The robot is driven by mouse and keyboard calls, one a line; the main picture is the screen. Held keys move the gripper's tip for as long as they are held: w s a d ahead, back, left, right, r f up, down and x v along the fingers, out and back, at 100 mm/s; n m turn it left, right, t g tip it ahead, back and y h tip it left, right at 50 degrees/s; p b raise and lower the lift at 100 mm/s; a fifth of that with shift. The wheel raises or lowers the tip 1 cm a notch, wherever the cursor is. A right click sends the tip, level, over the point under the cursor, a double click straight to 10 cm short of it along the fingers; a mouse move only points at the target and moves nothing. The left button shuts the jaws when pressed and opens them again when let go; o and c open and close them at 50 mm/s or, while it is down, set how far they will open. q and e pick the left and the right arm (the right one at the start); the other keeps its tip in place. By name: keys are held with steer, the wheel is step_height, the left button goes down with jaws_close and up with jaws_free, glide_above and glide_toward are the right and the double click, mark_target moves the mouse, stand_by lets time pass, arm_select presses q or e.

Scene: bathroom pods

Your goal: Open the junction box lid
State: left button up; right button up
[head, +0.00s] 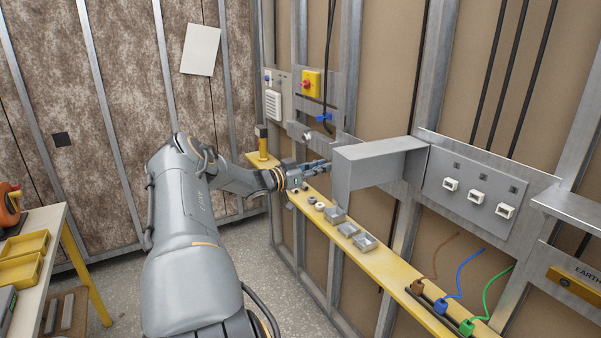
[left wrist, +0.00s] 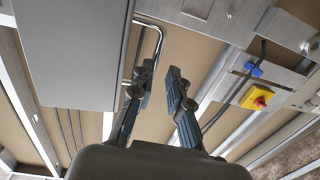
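The grey junction box (head: 385,152) stands out from the wall frame in the middle of the head view. In the left wrist view a large flat grey panel (left wrist: 70,50), apparently its lid, fills the upper left. A bent metal bar handle (left wrist: 158,45) shows along the panel's right edge. My left gripper (head: 325,165) is just left of the box in the head view. In the left wrist view its fingers (left wrist: 157,85) are apart, with the left finger overlapping the handle's lower end. I cannot tell whether they touch. My right gripper is out of view.
A yellow shelf (head: 385,272) below the box holds several small grey parts (head: 350,229). A socket plate (head: 475,190) is to the right, with brown, blue and green wires below. A yellow switch box (head: 311,84) is above left. A workbench (head: 45,220) stands at far left.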

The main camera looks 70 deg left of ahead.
arm_select(q)
steer(key=s+d, duration=0.1)
steer(key=s, duration=0.6)
steer(key=shift+r, duration=0.15)
steer(key=shift+d, duration=0.1)
stand_by(0.3)
steer(key=w+d+f+m+g+h+b, duration=0.15)
steer(key=d+f, duration=0.35)
steer(key=f, duration=0.8)
steer(key=d+f+g, duration=0.2)
steer(key=d+f, duration=0.3)
steer(key=f, duration=0.8)
steer(key=w+d+f+m+g+h+b, duration=0.15)
steer(key=d+f, duration=0.35)
steer(key=f, duration=0.8)
steer(key=s+d+f+g, duration=0.2)
steer(key=s+d+f, duration=0.4)
steer(key=f, duration=0.4)
steer(key=s+d+f+g, duration=0.2)
steer(key=s+d+f, duration=0.1)
steer(key=d+f, duration=0.55)
steer(key=s+d+f+g+b, duration=0.1)
steer(key=s+d+f+g, duration=0.3)
steer(key=s+d+f, duration=0.5)
steer(key=s+d+f+m+g, duration=0.1)
steer(key=s+d+f+g, duration=0.2)
steer(key=s+d+f, duration=0.6)
steer(key=s+d, duration=0.6)
steer(key=shift+s+d+g+b, duration=0.25)
steer(key=shift+d+g+b, duration=0.15)
